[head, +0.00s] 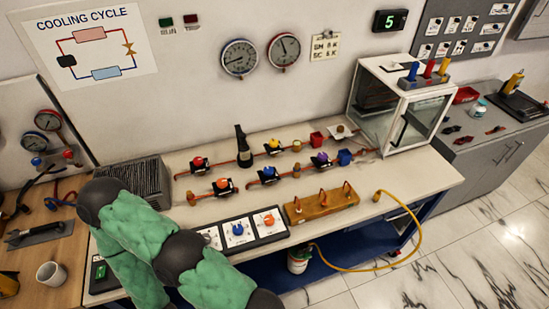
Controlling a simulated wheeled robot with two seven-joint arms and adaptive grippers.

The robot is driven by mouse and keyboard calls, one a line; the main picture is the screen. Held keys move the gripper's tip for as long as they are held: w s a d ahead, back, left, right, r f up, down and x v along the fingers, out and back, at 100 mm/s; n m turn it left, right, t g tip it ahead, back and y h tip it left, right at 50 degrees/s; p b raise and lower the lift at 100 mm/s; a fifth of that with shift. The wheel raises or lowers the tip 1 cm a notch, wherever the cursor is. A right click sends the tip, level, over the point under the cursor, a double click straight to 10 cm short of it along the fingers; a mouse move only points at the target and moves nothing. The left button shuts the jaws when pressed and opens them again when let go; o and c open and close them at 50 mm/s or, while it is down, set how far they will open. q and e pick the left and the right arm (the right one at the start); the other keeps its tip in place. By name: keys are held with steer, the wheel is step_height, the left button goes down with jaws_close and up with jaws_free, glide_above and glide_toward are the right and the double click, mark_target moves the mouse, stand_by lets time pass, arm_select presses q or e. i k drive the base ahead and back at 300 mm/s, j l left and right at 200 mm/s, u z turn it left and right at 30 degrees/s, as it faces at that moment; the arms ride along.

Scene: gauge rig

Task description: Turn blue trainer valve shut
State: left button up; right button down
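A black-framed panel (254,241) with white plates lies along the bench's front edge. A blue valve knob (238,229) sits on one plate, with an orange-red knob (268,219) on the plate to its right. Another blue-handled valve (268,174) sits on the front copper pipe run behind. The handle angle of either blue valve is too small to read surely. My green-sleeved arm bends over the left part of the panel and hides much of it. Neither gripper shows in the head view.
A wooden block (321,205) with red-handled parts lies right of the panel. A glass cabinet (403,106) stands at the back right.

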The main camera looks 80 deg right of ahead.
mark_target(269, 170)
steer(key=z, duration=2.8)
